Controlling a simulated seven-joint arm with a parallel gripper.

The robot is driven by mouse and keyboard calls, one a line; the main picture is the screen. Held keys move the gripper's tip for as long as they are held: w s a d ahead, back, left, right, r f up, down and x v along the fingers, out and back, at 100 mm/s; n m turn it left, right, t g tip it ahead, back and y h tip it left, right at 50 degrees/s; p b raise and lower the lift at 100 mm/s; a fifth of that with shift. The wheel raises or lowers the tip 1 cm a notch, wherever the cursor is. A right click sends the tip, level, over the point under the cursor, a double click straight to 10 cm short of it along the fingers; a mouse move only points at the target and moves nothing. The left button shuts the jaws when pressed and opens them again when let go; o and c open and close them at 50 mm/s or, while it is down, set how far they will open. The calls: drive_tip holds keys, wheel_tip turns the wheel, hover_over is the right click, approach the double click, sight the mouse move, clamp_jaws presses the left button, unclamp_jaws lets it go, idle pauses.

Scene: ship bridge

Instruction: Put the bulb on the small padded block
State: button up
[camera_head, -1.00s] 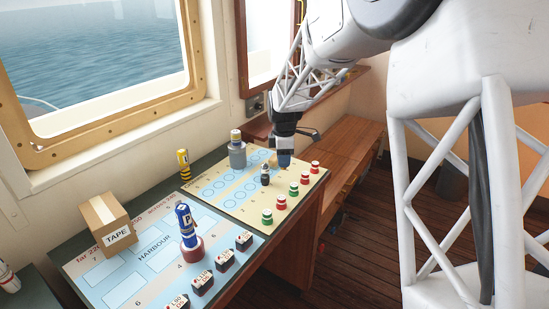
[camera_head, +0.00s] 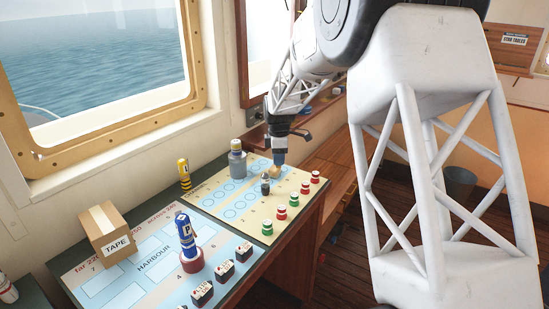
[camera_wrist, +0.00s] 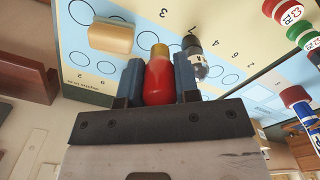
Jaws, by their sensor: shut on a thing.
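My gripper (camera_head: 279,152) is above the far part of the light-blue and cream board (camera_head: 235,226). In the wrist view its two blue fingers (camera_wrist: 160,72) are shut on a red bulb (camera_wrist: 158,84) with a gold cap, one finger on each side. In the head view the bulb is too small and covered to make out clearly. The small padded block (camera_wrist: 112,37), tan and rounded, lies on the board, apart from the bulb, to its upper left in the wrist view. It shows as a small tan patch below my gripper in the head view (camera_head: 270,174).
A grey jar (camera_head: 237,163) stands behind. Red and green pieces (camera_head: 293,199) line the board's right edge. A TAPE box (camera_head: 107,232) is at left.

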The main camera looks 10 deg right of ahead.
drive_tip(key=shift+w+f, duration=0.15)
drive_tip(key=shift+w, duration=1.75)
drive_tip(key=shift+w+f, duration=0.15)
drive_tip(key=shift+w, duration=1.75)
drive_tip(key=shift+f, duration=1.8)
drive_tip(key=shift+f, duration=0.1)
drive_tip(key=o, duration=0.9)
wheel_tip(320, 180, up, 12)
